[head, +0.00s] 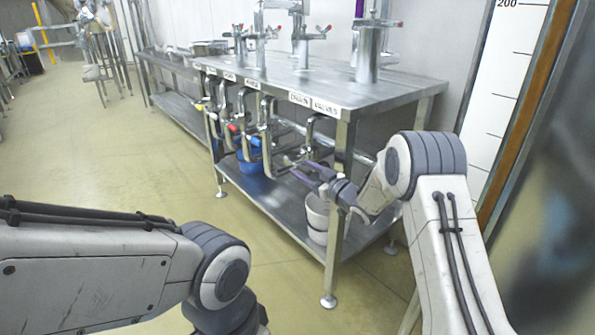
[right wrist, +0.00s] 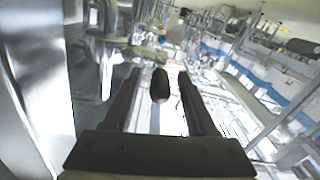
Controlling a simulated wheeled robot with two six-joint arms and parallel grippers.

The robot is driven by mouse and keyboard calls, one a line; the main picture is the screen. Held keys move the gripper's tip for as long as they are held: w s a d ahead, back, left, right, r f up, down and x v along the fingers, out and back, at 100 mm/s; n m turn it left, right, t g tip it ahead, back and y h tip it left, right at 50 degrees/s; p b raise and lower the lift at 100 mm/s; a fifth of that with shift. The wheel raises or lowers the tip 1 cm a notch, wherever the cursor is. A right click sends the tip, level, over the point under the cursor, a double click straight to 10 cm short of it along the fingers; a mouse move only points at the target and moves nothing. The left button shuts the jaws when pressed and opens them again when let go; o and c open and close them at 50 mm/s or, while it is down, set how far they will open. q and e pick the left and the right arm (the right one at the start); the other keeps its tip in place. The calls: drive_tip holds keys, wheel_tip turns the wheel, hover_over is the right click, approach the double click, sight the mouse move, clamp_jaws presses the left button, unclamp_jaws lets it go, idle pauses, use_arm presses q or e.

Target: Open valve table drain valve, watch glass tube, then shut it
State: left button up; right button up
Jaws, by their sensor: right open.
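The steel valve table (head: 395,88) stands right of centre in the head view. Bent pipes with coloured valve handles (head: 232,127) hang along its front edge, below small labels (head: 313,103). My right gripper (head: 303,172) is open beside the pipes at the table's near end. In the right wrist view, a dark rounded handle-like piece (right wrist: 160,85) shows between the two open fingers, not gripped. I cannot tell which valve it belongs to or its position. A tall white graduated panel marked 200 (head: 508,70) stands at the right; no liquid level is readable. My left gripper is out of view.
A white bucket (head: 317,215) and a blue container (head: 250,160) stand on the lower shelf. Steel cylinders with red-handled clamps (head: 368,50) stand on the tabletop. A table leg (head: 333,255) is close to my right forearm. The floor (head: 120,160) at left is clear.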

sight(298, 166)
drive_tip(key=shift+x, duration=1.65)
drive_tip(key=shift+c, duration=0.4)
clamp_jaws()
drive_tip(key=shift+s, duration=0.1)
